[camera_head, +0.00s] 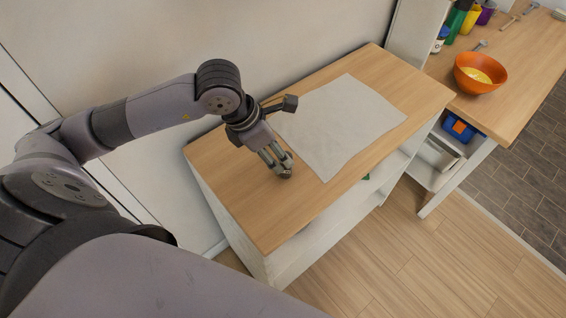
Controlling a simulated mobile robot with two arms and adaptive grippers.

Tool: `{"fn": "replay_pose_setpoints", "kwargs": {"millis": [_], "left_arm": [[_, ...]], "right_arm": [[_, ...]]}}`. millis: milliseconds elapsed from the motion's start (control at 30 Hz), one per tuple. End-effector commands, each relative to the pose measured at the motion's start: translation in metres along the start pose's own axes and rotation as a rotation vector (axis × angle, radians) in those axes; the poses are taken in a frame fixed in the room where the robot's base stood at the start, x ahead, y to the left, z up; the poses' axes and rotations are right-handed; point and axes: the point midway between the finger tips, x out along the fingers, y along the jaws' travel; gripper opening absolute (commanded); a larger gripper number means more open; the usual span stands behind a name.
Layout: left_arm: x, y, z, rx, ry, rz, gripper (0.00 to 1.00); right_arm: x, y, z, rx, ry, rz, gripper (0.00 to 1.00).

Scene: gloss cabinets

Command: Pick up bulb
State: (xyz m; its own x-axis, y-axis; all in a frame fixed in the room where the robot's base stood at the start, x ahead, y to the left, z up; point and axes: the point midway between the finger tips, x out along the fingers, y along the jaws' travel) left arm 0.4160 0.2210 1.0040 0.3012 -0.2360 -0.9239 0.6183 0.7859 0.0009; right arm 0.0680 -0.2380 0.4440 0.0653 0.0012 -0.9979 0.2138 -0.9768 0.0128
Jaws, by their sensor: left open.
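I cannot make out a bulb anywhere in view. My left gripper (287,137) is open over the wooden top of the low cabinet (235,190), with its fingers spread wide. I see nothing between the fingers. One finger is near the edge of a white sheet (345,125) that lies on the cabinet top; whether they touch I cannot tell. The gripper and wrist hide a part of the cabinet top. My right gripper is not in view.
A second wooden counter (530,65) at the right holds an orange bowl (480,75), tools and several bottles and cups at the back. A blue box (458,128) sits on a shelf under it. The cabinet's front left top is bare. A wall stands behind.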

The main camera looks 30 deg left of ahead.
Motion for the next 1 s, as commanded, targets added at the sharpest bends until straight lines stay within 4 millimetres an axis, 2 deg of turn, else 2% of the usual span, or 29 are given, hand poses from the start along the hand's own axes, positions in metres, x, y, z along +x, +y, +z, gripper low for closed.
{"fn": "replay_pose_setpoints", "kwargs": {"millis": [133,333,467,600,700,967,1000], "left_arm": [[0.022,0.000,0.000,-0.002,0.002,-0.002,0.49],[0.034,0.000,0.000,0.000,0.001,0.000,0.49],[0.049,-0.002,0.003,-0.003,0.003,-0.004,0.49],[0.072,-0.002,0.003,-0.002,0.001,-0.002,0.49],[0.081,-0.001,0.002,0.000,0.002,-0.001,0.49],[0.084,-0.001,0.002,0.001,0.000,0.000,0.49],[0.084,-0.001,0.002,0.001,0.000,0.000,0.47]], "right_arm": [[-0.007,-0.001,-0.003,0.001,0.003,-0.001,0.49],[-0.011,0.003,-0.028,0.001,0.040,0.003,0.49],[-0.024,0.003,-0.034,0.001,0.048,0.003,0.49],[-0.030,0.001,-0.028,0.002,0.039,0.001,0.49],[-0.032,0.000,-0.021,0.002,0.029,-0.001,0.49],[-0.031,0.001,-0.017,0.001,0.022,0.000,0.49],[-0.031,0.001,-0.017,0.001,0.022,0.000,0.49]]}}
